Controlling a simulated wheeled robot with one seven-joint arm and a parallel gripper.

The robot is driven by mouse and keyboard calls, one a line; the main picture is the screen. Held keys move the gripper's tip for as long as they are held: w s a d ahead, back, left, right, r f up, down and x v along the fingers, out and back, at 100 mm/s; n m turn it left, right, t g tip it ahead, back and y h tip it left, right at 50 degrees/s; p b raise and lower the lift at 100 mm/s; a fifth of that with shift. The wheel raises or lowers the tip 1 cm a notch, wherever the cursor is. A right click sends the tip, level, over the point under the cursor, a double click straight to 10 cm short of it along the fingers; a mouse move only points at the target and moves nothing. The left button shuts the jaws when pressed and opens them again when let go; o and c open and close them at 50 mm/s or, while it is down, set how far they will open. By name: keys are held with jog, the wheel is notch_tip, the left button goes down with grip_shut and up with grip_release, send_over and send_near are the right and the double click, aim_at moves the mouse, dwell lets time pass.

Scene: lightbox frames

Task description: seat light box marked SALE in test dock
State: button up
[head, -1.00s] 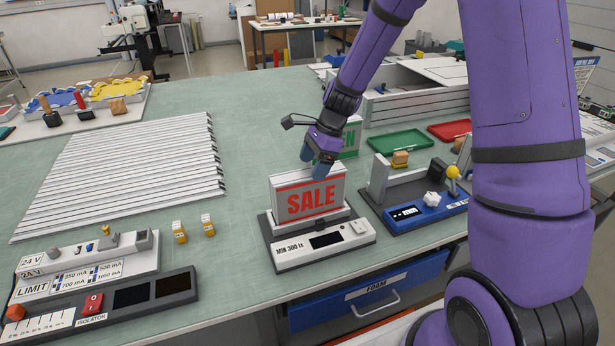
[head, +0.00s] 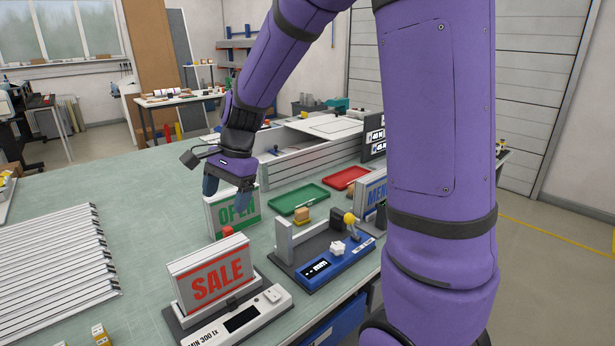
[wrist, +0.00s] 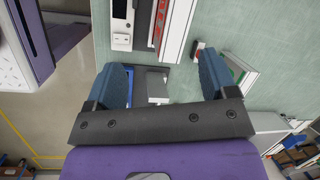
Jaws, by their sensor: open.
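The SALE light box (head: 211,274), white with red letters, stands upright in the test dock (head: 266,307), a grey base with a white front panel marked "300 lx". How fully it sits at the bottom is too small to tell. In the wrist view its red-lettered face (wrist: 161,22) shows at the top, beside the dock panel (wrist: 121,24). My gripper (head: 228,194) is open and empty, behind and above the SALE box and clear of it. Its blue fingers (wrist: 164,82) are spread in the wrist view. The gripper is in front of the OPEN box's upper part in the head view.
The OPEN light box (head: 236,213) stands behind the SALE box, with a red knob (head: 228,231) between them. A blue-fronted fixture (head: 335,262) is to the right. Green (head: 298,199) and red (head: 345,178) trays lie behind. White slats (head: 50,262) cover the left; green table between is clear.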

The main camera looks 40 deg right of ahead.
jog(key=s+d+r+n+t+h, duration=0.1)
jog(key=s+r+n, duration=0.3)
jog(key=s, duration=0.4)
jog(key=s+d+r+n+t+h, duration=0.1)
jog(key=s+r+n, duration=0.2)
jog(key=s+n, duration=0.2)
jog(key=s+d+r+n+t+h, duration=0.1)
jog(key=s+r+n, duration=0.3)
jog(key=s, duration=0.6)
jog(key=shift+s+r+n+t, duration=0.3)
jog(key=shift+s+r+t, duration=0.05)
jog(key=shift+t, duration=0.25)
